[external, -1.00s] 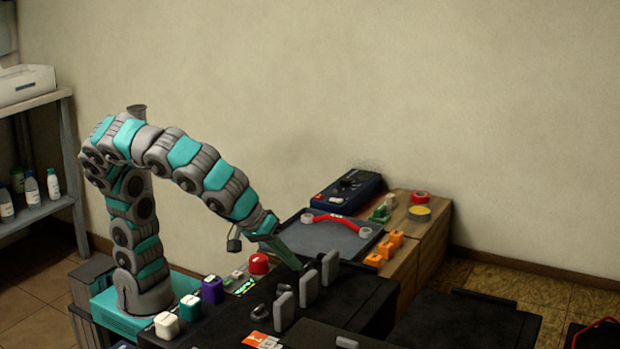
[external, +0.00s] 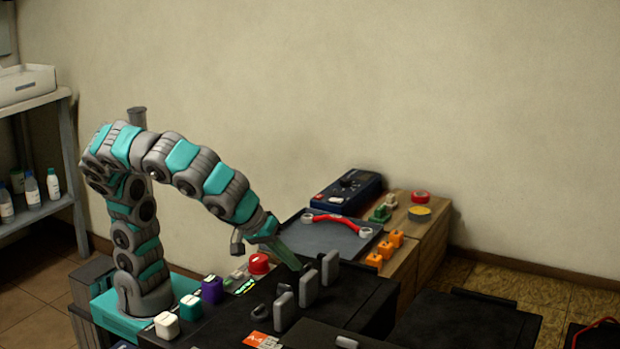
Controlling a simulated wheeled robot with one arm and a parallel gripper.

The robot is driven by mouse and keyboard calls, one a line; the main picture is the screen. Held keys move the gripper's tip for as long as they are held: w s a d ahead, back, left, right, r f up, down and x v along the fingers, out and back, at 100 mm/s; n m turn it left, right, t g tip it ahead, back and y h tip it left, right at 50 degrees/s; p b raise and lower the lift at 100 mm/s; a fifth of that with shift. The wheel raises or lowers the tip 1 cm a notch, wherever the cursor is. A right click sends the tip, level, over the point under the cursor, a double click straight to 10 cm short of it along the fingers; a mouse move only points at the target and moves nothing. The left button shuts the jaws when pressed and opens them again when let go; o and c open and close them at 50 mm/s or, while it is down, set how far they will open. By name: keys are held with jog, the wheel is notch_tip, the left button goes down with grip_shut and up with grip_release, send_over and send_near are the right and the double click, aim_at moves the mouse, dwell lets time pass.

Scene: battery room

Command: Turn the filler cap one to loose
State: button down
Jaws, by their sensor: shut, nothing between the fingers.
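Several grey upright filler caps stand in a row on top of the black battery. The near cap (external: 284,312), the middle cap (external: 308,288) and the far cap (external: 330,266) show. I cannot tell which of them is cap one. My gripper (external: 299,268) is shut and empty, pointing down and to the right. Its tip is close to the far and middle caps, at their left side. I cannot tell if it touches either of them. The caps' bases are partly hidden.
A red button (external: 259,264) and coloured knobs, purple (external: 212,289), green (external: 190,307) and white (external: 167,325), line the left side. A dark tray (external: 325,238) with a red-handled lead (external: 343,220) lies behind. Orange blocks (external: 385,249) and a blue meter (external: 347,191) stand beyond.

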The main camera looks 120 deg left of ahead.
aim_at(306, 268)
jog(key=shift+w+d+n+g+y+b, duration=0.2)
jog(key=shift+n+g+y+b, duration=0.15)
jog(key=shift+n, duration=0.45)
jog(key=shift+w+d+n+g+y+b, duration=0.1)
jog(key=shift+n+g+y+b, duration=0.1)
jog(key=shift+n+g, duration=0.3)
jog(key=shift+w+n+g+y+b, duration=0.15)
jog(key=shift+n+g, duration=0.1)
jog(key=shift+n, duration=0.45)
jog(key=shift+d+n+g, duration=0.2)
jog(key=shift+n+g, duration=0.1)
jog(key=shift+n, duration=0.3)
jog(key=shift+w+b, duration=0.2)
jog(key=shift+b, duration=0.15)
jog(key=shift+w+d+f, duration=0.1)
jog(key=shift+w, duration=0.05)
jog(key=shift+w+d+b, duration=0.15)
jog(key=shift+w+b, duration=0.45)
jog(key=shift+b, duration=0.1)
jog(key=shift+w+b, duration=0.45)
jog(key=shift+w, duration=0.25)
jog(key=shift+w, duration=0.2)
